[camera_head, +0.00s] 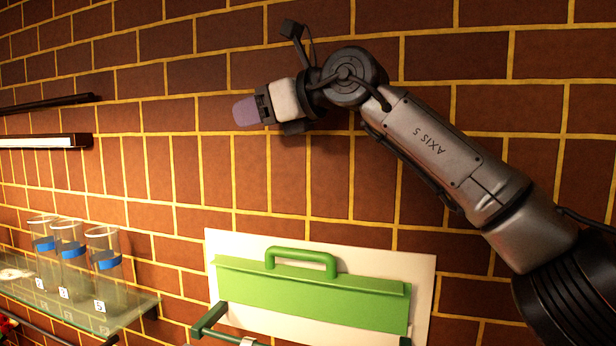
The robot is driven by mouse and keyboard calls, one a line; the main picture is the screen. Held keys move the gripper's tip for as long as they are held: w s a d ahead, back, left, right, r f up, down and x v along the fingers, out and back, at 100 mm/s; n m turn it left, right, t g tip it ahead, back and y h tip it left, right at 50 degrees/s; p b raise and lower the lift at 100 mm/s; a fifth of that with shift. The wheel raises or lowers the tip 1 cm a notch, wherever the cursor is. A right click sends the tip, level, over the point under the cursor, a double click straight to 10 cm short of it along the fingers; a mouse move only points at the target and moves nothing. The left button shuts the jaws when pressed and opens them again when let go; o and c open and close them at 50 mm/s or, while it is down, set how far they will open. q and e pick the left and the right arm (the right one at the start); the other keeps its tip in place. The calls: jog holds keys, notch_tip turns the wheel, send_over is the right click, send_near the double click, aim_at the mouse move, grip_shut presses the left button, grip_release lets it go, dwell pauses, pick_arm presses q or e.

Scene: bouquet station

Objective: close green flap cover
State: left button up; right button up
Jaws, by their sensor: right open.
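The green flap cover (312,297) is a wide bright green panel in front of a white backing plate (420,270) on the brick wall, at the lower middle of the head view. A green bar handle (300,254) stands along its upper edge. My right gripper (247,111) is open, up and to the left of the flap, well clear of it, with purple-grey fingertips pointing left. Nothing shows between its fingers. My left gripper is not in view. The lower end of the flap assembly is cut off by the frame.
Dark green bracket arms (209,318) stick out below the flap at its left. A glass shelf (135,309) at the lower left holds three clear cylinders (107,272) with blue bands. Dark wall bars (45,141) sit above. The wall between is bare.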

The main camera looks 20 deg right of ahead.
jog(key=d+f+g+h, duration=0.2)
jog(key=d+f+h, duration=0.2)
jog(key=d+f, duration=0.1)
jog(key=g+h, duration=0.4)
jog(key=g, duration=0.1)
send_near(300, 251)
jog(key=shift+n, duration=0.3)
jog(key=x, duration=0.9)
jog(key=shift+f, duration=0.1)
grip_shut()
